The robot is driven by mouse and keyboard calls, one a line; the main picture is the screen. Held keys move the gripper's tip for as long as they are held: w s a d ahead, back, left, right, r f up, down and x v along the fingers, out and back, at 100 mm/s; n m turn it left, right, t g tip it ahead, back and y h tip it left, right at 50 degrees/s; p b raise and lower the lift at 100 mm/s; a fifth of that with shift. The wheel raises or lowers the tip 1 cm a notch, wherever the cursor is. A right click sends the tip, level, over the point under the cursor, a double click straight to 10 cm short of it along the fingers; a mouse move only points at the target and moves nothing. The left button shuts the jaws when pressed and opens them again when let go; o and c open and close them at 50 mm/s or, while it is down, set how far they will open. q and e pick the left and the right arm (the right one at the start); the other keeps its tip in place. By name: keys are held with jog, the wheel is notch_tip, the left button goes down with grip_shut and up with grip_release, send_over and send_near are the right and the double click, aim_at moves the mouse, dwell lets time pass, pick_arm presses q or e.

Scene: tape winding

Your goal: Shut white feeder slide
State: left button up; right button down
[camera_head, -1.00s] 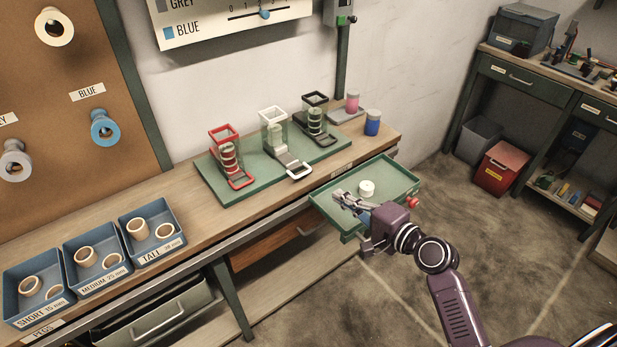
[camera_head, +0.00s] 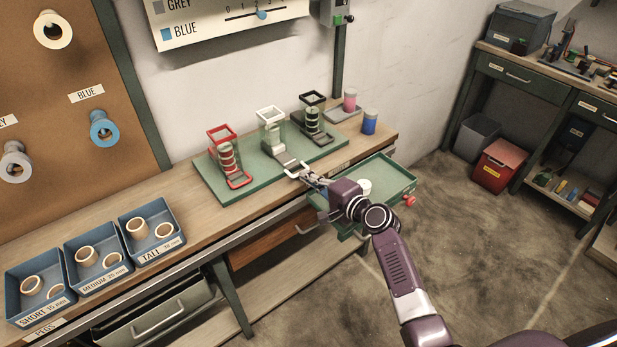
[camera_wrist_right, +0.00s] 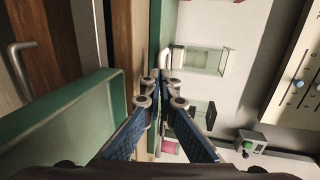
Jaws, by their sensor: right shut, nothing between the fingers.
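The white feeder (camera_head: 271,128) stands between the red and black feeders on a green base. In the right wrist view the shut fingers (camera_wrist_right: 161,88) point towards the white handle (camera_wrist_right: 172,54) and a clear feeder box (camera_wrist_right: 208,62). My left gripper is not in view.
A green tray (camera_head: 398,180) with a red knob juts out below my right gripper, a white roll (camera_head: 364,186) in it. The red feeder (camera_head: 222,142) and black feeder (camera_head: 313,112) flank the white one. Blue peg bins (camera_head: 152,250) stand at the left.

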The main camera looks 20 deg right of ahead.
aim_at(292, 165)
jog(key=shift+r+b+x, duration=0.2)
jog(key=shift+b+x, duration=0.05)
jog(key=shift+x, duration=0.65)
jog(key=shift+r+b+x, duration=0.2)
jog(key=shift+b+x, duration=0.05)
jog(key=shift+x, duration=0.6)
jog(key=shift+r, duration=0.1)
